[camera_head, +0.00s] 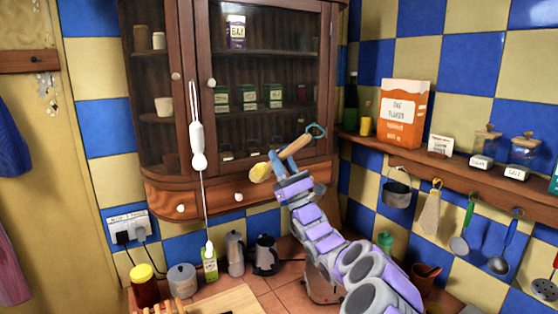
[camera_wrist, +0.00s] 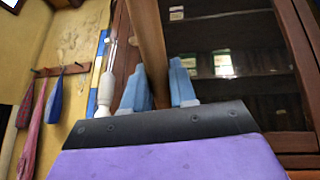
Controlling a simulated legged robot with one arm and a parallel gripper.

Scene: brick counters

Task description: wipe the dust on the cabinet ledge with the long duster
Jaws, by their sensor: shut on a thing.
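My gripper (camera_head: 285,162) is shut on a wooden-handled duster (camera_head: 299,144). Its pale yellow head points down and left and a teal loop is at its upper right end. In the wrist view the wooden handle (camera_wrist: 151,40) runs upward between the blue fingers of my gripper (camera_wrist: 160,88). The yellow head is in front of the lower part of the dark wooden cabinet, close to its ledge (camera_head: 215,181); I cannot tell whether it touches. Dust on the ledge cannot be made out at this size.
A white utensil (camera_head: 197,135) hangs in front of the cabinet at left. A kettle (camera_head: 265,255), a tall pot (camera_head: 235,253) and jars stand on the counter below. A shelf (camera_head: 450,170) with an orange box (camera_head: 403,113) and hanging utensils lines the right wall.

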